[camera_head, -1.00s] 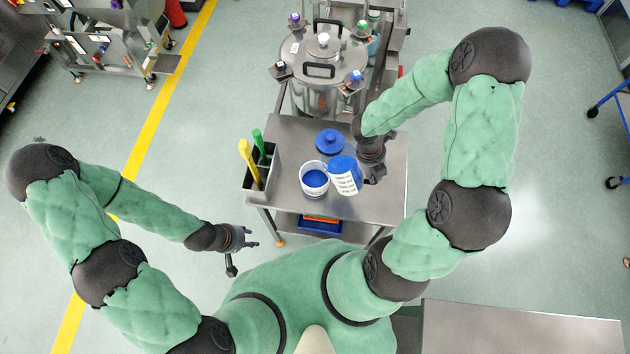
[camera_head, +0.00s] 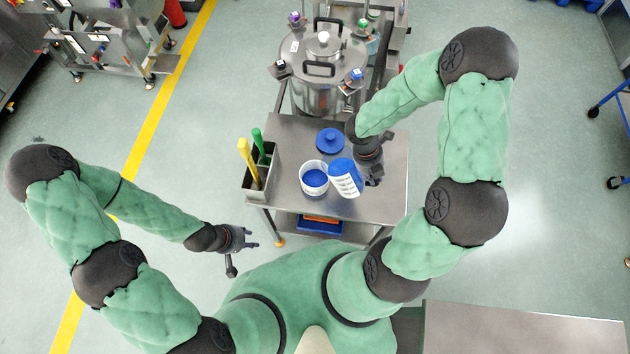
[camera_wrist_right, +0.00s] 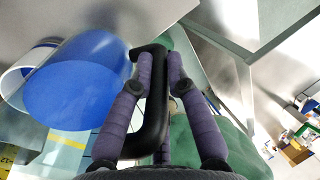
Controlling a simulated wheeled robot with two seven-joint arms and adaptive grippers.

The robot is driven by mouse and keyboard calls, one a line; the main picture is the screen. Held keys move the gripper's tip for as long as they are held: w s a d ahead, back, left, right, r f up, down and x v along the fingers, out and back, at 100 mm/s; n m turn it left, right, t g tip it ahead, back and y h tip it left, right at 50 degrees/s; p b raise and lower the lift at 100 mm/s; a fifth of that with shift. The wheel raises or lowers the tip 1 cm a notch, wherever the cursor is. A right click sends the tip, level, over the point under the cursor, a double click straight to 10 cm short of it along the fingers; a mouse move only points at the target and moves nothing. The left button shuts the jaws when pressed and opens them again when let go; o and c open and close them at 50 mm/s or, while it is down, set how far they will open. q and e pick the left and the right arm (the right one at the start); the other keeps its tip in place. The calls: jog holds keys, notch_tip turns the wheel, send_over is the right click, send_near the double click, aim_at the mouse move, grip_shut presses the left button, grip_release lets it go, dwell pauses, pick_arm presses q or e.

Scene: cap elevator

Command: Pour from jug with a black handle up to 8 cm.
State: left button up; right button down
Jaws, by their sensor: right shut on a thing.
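The jug (camera_head: 347,182), white with dark markings and blue contents, is tilted towards the white tub (camera_head: 314,190) on its left. The tub holds blue material; whether any stream runs between them cannot be told. My right gripper (camera_head: 373,176) is at the jug's right side. In the right wrist view my right gripper (camera_wrist_right: 160,75) is shut on the jug's black handle (camera_wrist_right: 157,125), with the jug's blue contents (camera_wrist_right: 85,85) beside it. The tub (camera_wrist_right: 18,80) shows partly behind the jug. My left gripper (camera_head: 252,238) is open and empty, left of the table.
The steel table (camera_head: 375,205) bears a blue lid (camera_head: 330,140) behind the tub. A grey holder (camera_head: 262,182) with a yellow and a green handle stands at the left edge. A large steel vessel (camera_head: 318,75) stands behind the table. The table's front right is clear.

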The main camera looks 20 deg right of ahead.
dwell(0.4)
jog(key=shift+f, duration=0.3)
jog(key=shift+f+g+h+b, duration=0.25)
jog(key=shift+g+h+b, duration=0.05)
jog(key=shift+b, duration=0.1)
dwell(0.6)
jog(key=shift+w+f+h, duration=0.1)
jog(key=shift+f+h, duration=0.05)
jog(key=shift+h, duration=0.15)
jog(key=shift+f+g+h, duration=0.1)
jog(key=shift+g+h, duration=0.2)
jog(key=shift+g, duration=0.2)
jog(key=shift+w+a+r+g+h, duration=0.15)
jog(key=shift+a+r+g+h, duration=0.1)
jog(key=shift+g+h, duration=0.35)
dwell(1.6)
jog(key=shift+w+a, duration=0.1)
jog(key=shift+w+a+r+g+h, duration=0.1)
jog(key=shift+r+g+h, duration=0.1)
jog(key=shift+g+h, duration=0.2)
dwell(0.5)
